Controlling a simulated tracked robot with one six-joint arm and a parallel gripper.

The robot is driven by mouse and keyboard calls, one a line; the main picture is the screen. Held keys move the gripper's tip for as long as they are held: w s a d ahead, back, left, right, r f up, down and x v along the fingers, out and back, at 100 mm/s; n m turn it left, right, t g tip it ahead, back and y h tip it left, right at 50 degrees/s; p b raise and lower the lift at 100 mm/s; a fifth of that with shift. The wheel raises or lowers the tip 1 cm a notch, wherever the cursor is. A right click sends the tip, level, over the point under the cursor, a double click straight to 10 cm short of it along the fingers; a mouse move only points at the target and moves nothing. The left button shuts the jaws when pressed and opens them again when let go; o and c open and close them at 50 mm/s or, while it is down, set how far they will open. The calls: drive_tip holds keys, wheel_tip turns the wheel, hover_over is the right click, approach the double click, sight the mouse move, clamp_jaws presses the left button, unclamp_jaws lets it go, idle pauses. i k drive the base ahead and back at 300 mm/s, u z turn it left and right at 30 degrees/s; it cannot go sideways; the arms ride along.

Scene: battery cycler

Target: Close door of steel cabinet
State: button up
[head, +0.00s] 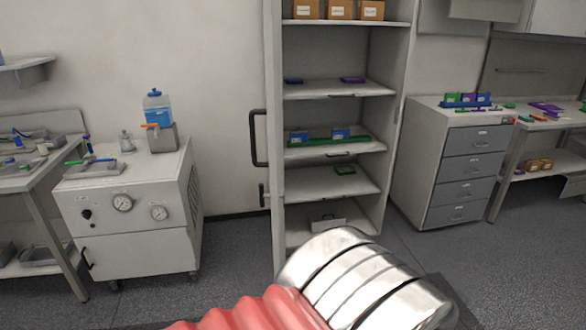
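The steel cabinet (403,60) is tall and grey and stands at the centre against the back wall. Its front is open and its shelves show. The cabinet door (273,100) stands open at the cabinet's left side and is seen nearly edge-on. A long dark handle (254,138) sticks out from it to the left, with a smaller dark latch (263,195) below. A red ribbed and silver part, which looks like my arm, fills the bottom centre and hides the floor in front of the cabinet. My gripper's fingers are not in view.
Cardboard boxes (340,9) and blue, purple and green items lie on the cabinet shelves. A wheeled machine with gauges (130,215) stands to the left, a drawer unit (455,175) to the right. Bare floor (232,250) shows between the machine and the door.

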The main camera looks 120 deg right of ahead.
sight(272, 9)
drive_tip(key=z, duration=4.45)
drive_tip(key=i, duration=0.3)
drive_tip(key=u, duration=0.3)
